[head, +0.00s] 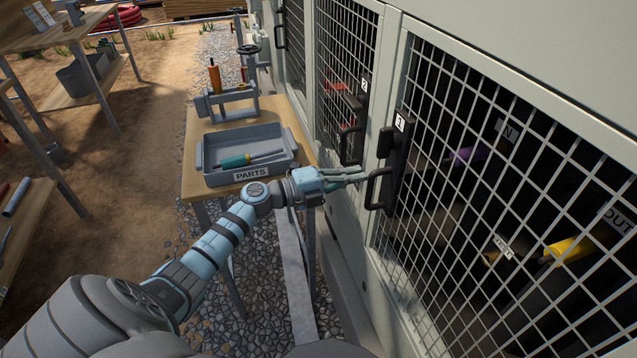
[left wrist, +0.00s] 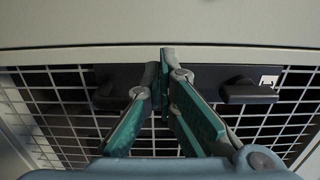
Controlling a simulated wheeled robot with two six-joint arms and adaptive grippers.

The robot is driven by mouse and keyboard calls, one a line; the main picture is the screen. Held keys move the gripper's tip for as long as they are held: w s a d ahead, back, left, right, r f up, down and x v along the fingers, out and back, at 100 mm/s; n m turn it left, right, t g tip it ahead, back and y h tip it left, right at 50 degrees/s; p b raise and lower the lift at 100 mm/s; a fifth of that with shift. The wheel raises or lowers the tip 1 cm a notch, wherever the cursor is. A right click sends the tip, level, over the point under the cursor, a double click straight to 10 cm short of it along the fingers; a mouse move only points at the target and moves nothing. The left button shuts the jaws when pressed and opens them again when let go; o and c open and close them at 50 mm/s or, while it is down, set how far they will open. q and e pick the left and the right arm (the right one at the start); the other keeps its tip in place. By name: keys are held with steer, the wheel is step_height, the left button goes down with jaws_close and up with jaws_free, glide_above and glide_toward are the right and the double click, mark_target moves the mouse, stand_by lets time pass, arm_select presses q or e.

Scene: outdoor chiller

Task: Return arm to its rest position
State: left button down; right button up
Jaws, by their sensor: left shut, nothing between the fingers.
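My left gripper (head: 347,174) is shut and empty. In the head view it points right, close to the black handle (head: 378,188) of the mesh door marked 1 (head: 470,170). I cannot tell whether it touches the handle. In the left wrist view the green fingers (left wrist: 165,62) meet at their tips in front of a black latch bar (left wrist: 205,76) and the mesh. My left arm (head: 215,240) reaches forward from the lower left. My right gripper is not in view.
A grey parts tray (head: 215,153) holding a teal-handled tool (head: 237,161) stands on a wooden table (head: 191,188) left of the gripper. A clamp stand with an orange-handled item (head: 214,77) is behind it. Shelves (head: 110,85) stand at left. Gravel and dirt lie between.

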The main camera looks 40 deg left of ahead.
arm_select(q)
steer(key=v, duration=1.3)
steer(key=s+a+f+n+y+p, duration=0.1)
steer(key=a+f+n+y+p, duration=0.1)
steer(key=a+f+n+y, duration=0.25)
steer(key=a+f+n+y+p, duration=0.1)
steer(key=a+f+n+y, duration=0.1)
steer(key=f+n+y, duration=0.35)
steer(key=s+f+n+g+y+p, duration=0.15)
steer(key=s+f+n, duration=0.3)
steer(key=f, duration=0.45)
steer(key=s+f+n+g+y+p, duration=0.1)
steer(key=s+f+n+g, duration=0.1)
steer(key=s+f+n, duration=0.35)
steer(key=s+d+f+n+g+p, duration=0.1)
steer(key=s+d+f+g, duration=0.2)
steer(key=s, duration=0.6)
steer(key=s+d+f+n+g+h+p, duration=0.1)
steer(key=s+d+f+n+g, duration=0.1)
steer(key=s+d+f, duration=0.5)
steer(key=s+d+f+n+g+p, duration=0.1)
steer(key=s+d+f+g, duration=0.4)
steer(key=s, duration=0.8)
step_height(320, 180, down, 2)
steer(key=shift+s+d+f+n, duration=0.1)
steer(key=shift+s+d+n, duration=0.15)
steer(key=shift+d+n, duration=0.25)
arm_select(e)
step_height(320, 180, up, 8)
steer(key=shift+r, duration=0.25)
